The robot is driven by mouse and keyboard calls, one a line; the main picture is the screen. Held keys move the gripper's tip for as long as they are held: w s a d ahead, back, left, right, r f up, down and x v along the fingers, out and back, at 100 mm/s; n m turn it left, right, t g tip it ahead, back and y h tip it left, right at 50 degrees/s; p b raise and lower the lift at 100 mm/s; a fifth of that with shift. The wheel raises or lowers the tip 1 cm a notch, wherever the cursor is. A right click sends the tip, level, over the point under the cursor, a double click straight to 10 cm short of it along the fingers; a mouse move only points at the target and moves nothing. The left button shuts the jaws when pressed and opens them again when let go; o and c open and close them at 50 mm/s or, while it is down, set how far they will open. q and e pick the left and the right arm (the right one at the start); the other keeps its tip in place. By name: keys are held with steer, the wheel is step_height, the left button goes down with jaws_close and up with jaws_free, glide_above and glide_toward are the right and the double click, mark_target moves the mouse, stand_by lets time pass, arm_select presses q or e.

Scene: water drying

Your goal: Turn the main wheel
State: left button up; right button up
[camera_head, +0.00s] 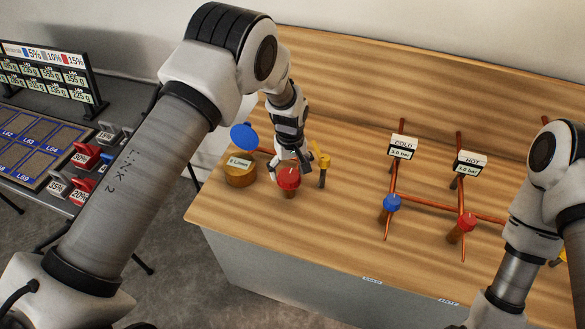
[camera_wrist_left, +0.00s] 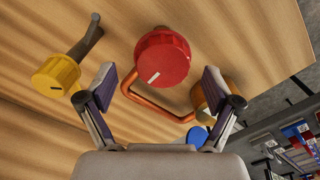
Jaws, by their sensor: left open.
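A round red wheel (camera_head: 288,178) with a white mark stands on the wooden bench at the left, on a copper pipe; which wheel is the main one is not labelled. My left gripper (camera_head: 291,164) is just above and behind it, pointing down. In the left wrist view the red wheel (camera_wrist_left: 162,58) lies between and beyond the two spread fingers (camera_wrist_left: 160,82), with no visible contact. A yellow knob (camera_head: 323,160) stands just right of the red wheel, outside the fingers. My right arm enters at the right, but its gripper is not visible.
A blue disc (camera_head: 244,137) and a wooden cylinder labelled 5 L/min (camera_head: 240,173) stand close left. Blue (camera_head: 391,203) and red (camera_head: 466,223) knobs sit on copper pipes below COLD (camera_head: 403,147) and HOT (camera_head: 471,162) signs. The bench front is clear.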

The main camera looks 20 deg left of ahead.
arm_select(q)
steer(key=shift+a+f, duration=0.2)
steer(key=shift+f, duration=0.4)
steer(key=shift+a+f, duration=0.15)
steer(key=shift+f, duration=0.4)
steer(key=shift+d, duration=0.15)
steer(key=shift+c, duration=0.6)
steer(key=c, duration=1)
